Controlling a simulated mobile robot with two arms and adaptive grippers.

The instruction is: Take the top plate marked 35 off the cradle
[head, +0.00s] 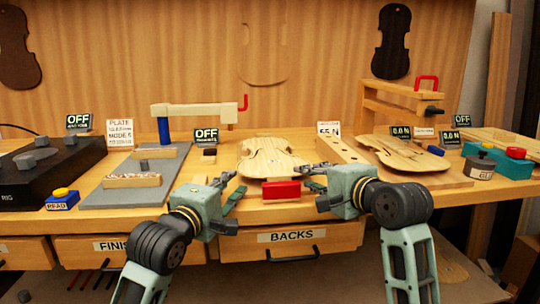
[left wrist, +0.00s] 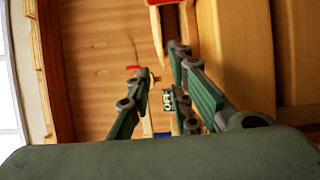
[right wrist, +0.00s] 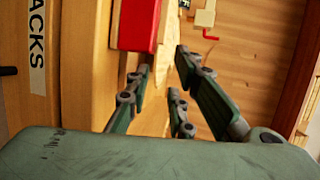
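A pale violin-shaped plate (head: 270,158) lies flat at the middle of the bench, with a red block (head: 281,190) at its front end. I cannot read a 35 on it, and the cradle under it is mostly hidden. The red block also shows in the right wrist view (right wrist: 138,25), with a strip of pale wood beside it. My left gripper (head: 228,189) is open and empty, left of the red block. My right gripper (head: 314,178) is open and empty, right of the block. Neither visibly touches the plate. Both finger pairs stand apart in the wrist views.
A second violin-shaped plate (head: 402,153) lies on a board at the right. A wooden frame with a red handle (head: 426,84) stands behind it. A dark weight (head: 480,165) and teal box (head: 500,163) are far right. A grey mat (head: 122,196) and black rig (head: 50,172) lie left.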

